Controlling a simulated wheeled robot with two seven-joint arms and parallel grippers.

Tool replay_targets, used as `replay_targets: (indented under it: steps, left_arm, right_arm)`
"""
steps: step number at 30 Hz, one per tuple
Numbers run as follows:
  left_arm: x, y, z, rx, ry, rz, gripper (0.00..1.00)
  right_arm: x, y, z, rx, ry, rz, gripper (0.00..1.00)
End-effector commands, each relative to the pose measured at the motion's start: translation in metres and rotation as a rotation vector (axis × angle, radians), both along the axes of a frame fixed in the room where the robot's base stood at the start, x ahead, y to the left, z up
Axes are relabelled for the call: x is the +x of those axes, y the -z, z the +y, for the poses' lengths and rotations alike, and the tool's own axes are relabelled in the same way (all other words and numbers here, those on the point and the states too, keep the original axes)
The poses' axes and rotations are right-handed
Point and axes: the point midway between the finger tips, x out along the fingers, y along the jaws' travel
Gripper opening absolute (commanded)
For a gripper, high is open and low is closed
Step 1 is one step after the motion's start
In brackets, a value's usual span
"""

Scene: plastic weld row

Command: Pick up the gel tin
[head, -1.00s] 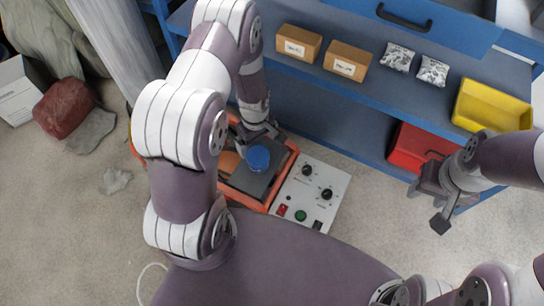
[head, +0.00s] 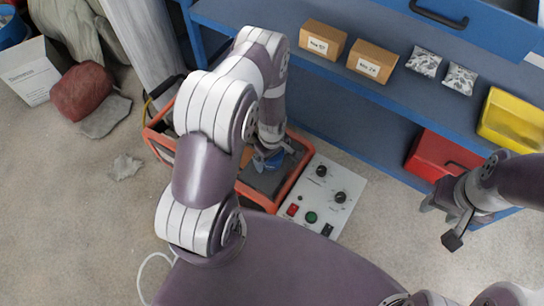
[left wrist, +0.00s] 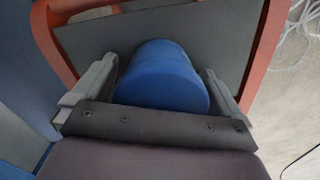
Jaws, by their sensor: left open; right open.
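The gel tin, which I take to be the blue cylinder (head: 262,163), is on the dark plate inside an orange-framed machine (head: 294,183). In the head view my left gripper (head: 270,152) is at the tin and hides much of it. In the left wrist view the blue tin (left wrist: 162,78) sits between the two open fingers of the left gripper (left wrist: 160,82), with a small gap on each side. I cannot tell whether either finger touches it. My right gripper (head: 440,212) is open and empty at the right, in front of the shelf.
A white control panel (head: 326,190) with knobs and buttons adjoins the machine. The blue shelf (head: 360,118) behind holds two cardboard boxes (head: 323,40), two silvery packets (head: 424,61) and a yellow bin (head: 512,120). A red bin (head: 440,157) is below.

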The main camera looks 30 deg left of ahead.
Motion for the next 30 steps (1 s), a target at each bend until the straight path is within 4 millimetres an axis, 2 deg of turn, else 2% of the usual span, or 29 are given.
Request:
replay_targets:
  steps: [5, 9, 10, 11, 20, 23, 27, 30]
  left_arm:
    - [0.000, -0.001, 0.000, 0.000, 0.000, 0.000, 1.00]
    - [0.000, -0.001, 0.000, 0.000, 0.000, 0.000, 0.54]
    - [0.000, -0.001, 0.000, 0.000, 0.000, 0.000, 0.45]
    - [0.000, -0.001, 0.000, 0.000, 0.000, 0.000, 0.39]
    - [0.001, -0.006, 0.000, 0.000, 0.000, -0.002, 0.39]
    - [0.001, -0.017, 0.000, 0.000, 0.000, -0.002, 0.39]
    - [0.002, -0.045, 0.000, 0.001, 0.000, -0.004, 0.39]
    - [0.005, -0.057, -0.020, 0.000, 0.007, -0.003, 0.39]
  right_arm:
    - [0.000, -0.001, 0.000, 0.000, 0.000, 0.000, 0.49]
    - [0.000, -0.001, 0.000, 0.000, 0.000, 0.000, 0.49]
    - [0.000, -0.001, 0.000, 0.000, 0.000, 0.000, 0.49]
    - [0.000, -0.001, 0.000, 0.000, 0.000, 0.000, 0.49]
    - [0.000, -0.003, 0.000, 0.000, 0.000, 0.000, 0.49]
    - [0.000, -0.008, 0.000, 0.000, 0.000, 0.000, 0.49]
    - [0.000, -0.018, 0.000, 0.000, 0.000, 0.000, 0.49]
    - [0.000, -0.021, 0.000, 0.000, 0.000, 0.000, 0.49]
